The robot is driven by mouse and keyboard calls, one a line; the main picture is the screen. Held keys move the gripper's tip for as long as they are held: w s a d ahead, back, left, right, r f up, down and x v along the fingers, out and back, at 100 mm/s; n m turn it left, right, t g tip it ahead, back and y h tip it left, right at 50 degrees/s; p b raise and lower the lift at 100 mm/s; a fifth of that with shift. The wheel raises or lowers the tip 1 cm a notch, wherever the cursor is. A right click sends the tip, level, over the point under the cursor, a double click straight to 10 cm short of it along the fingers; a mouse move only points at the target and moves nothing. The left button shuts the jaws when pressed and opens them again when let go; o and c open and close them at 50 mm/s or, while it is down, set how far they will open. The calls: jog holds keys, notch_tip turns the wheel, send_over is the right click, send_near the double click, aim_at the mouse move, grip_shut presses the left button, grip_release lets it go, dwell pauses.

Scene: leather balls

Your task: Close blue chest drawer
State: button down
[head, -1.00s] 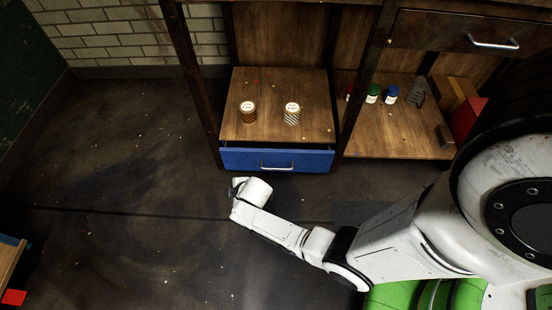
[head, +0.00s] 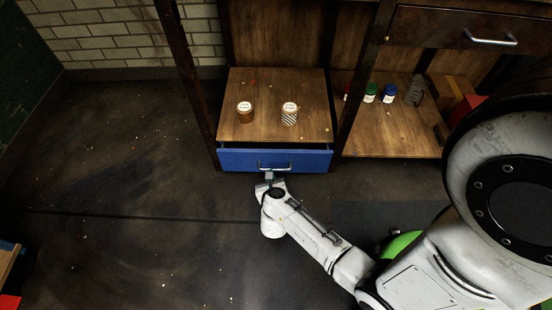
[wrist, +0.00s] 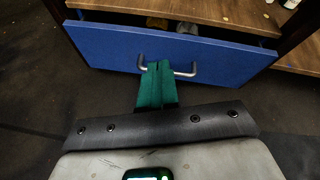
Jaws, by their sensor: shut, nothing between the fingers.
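The blue chest drawer (head: 235,159) sits low under a wooden shelf in the head view, with a metal bar handle (head: 274,167) on its front. A dark gap shows above its front, so it stands a little open. In the wrist view the blue drawer front (wrist: 105,45) fills the upper part, and items show inside behind it. My gripper (head: 270,176) is at the handle in the head view. In the wrist view its green fingers (wrist: 158,66) are shut together at the middle of the handle (wrist: 185,72). I cannot tell if they touch it.
Two labelled jars, one brown-striped (head: 245,113) and one grey-striped (head: 290,114), stand on the shelf above the drawer. Small bottles (head: 388,95) stand on the right shelf. Dark posts flank the drawer. The floor (head: 120,190) to the left is clear.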

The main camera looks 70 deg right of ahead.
jog(key=s+f+m+g, duration=0.1)
jog(key=s+m, duration=0.1)
jog(key=m, duration=0.2)
jog(key=b, duration=0.6)
send_near(276, 151)
jog(key=shift+y, duration=0.4)
jog(key=d+f, duration=0.1)
jog(key=w+d+f, duration=0.1)
jog(key=d+f, duration=0.1)
jog(key=shift+w+d+f, duration=0.1)
jog(key=shift+d+f, duration=0.05)
jog(key=shift+f, duration=0.15)
jog(key=shift+w+d, duration=0.3)
jog(key=shift+d, duration=0.4)
jog(key=shift+r, duration=0.1)
jog(key=shift+w+d, duration=0.15)
jog(key=shift+d, duration=0.15)
jog(key=shift+w+d, duration=0.3)
jog(key=shift+d, duration=0.6)
